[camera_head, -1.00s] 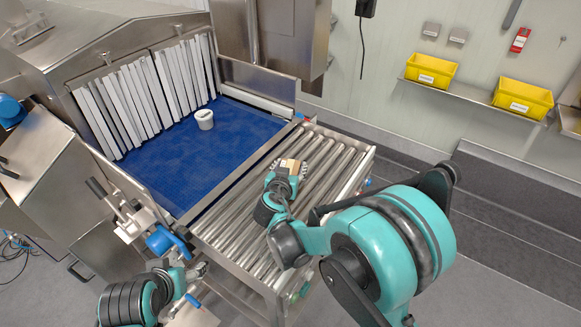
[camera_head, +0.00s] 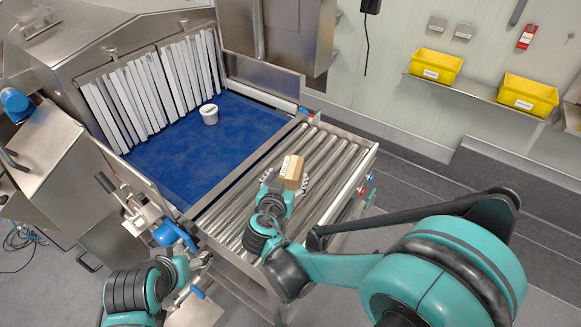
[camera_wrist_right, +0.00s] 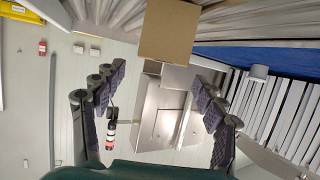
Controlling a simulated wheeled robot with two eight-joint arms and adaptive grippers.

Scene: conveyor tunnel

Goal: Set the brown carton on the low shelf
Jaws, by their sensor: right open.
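The brown carton (camera_head: 292,171) is a small box at the roller conveyor, with a pale label on top. In the right wrist view the carton (camera_wrist_right: 168,32) is at the top edge, centred sideways between the fingers and beyond their tips. My right gripper (camera_head: 286,181) is open, its fingers spread near the carton. Its two fingers also show in the right wrist view (camera_wrist_right: 160,85), with nothing between them at their tips. My left gripper (camera_head: 198,270) is low at the left, small and partly hidden. I cannot tell which surface is the low shelf.
The roller conveyor (camera_head: 335,165) joins a blue belt (camera_head: 175,150) leading to a strip curtain. A white tub (camera_head: 209,114) stands on the belt. A wall shelf (camera_head: 470,88) holds two yellow bins (camera_head: 436,66). Rollers to the carton's right are clear.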

